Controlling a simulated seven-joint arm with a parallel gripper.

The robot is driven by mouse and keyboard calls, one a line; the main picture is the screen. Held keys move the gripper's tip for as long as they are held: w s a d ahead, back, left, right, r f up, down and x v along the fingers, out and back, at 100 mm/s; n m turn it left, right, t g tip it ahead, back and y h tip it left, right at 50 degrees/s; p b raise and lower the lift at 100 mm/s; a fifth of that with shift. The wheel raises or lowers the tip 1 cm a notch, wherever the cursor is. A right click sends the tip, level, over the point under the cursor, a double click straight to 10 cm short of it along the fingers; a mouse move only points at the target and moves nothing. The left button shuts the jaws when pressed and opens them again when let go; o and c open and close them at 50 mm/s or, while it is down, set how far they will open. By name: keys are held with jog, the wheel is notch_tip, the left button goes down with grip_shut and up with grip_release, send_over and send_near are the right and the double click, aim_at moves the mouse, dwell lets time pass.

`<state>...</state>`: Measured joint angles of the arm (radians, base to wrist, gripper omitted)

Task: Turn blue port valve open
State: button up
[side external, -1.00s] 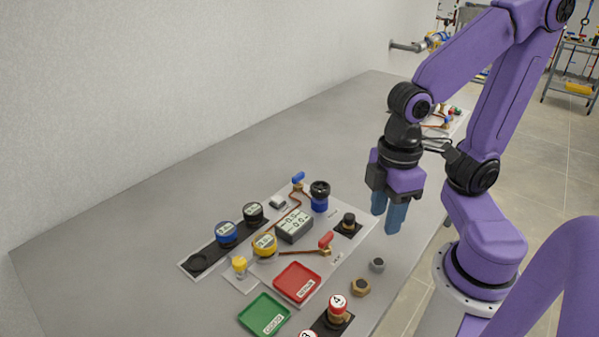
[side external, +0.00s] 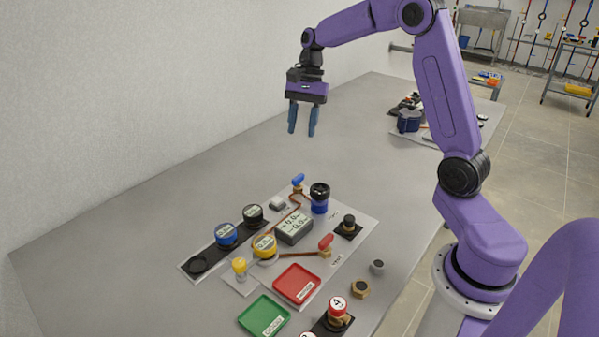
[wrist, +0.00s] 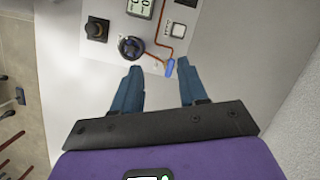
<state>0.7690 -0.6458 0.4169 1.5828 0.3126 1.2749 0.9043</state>
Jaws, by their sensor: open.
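The blue port valve (side external: 298,181) has a small blue handle on a brass body, at the far end of the copper pipe on the grey panel (side external: 340,258). In the wrist view its blue handle (wrist: 170,67) lies just beyond and between my fingertips. My gripper (side external: 303,132) is open and empty, pointing down, well above the table and behind the valve in the side view. It also shows in the wrist view (wrist: 161,82), with both blue fingers spread apart.
A black-topped blue knob (side external: 319,197) stands close beside the valve. A grey display box (side external: 295,229), a red-handled valve (side external: 325,243), round gauges and red (side external: 297,283) and green (side external: 264,314) trays stand nearer. The table (side external: 240,160) behind the valve is clear.

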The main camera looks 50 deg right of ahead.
aim_at(298, 176)
jog(key=w+d+f+m+y, duration=0.1)
jog(key=w+d+m, duration=0.3)
jog(key=d, duration=0.5)
jog(key=shift+m+t, duration=0.4)
jog(key=shift+m, duration=0.1)
jog(key=x, duration=1.1)
jog(key=s+x, duration=0.1)
jog(key=x, duration=0.5)
jog(key=shift+c, duration=0.3)
grip_shut()
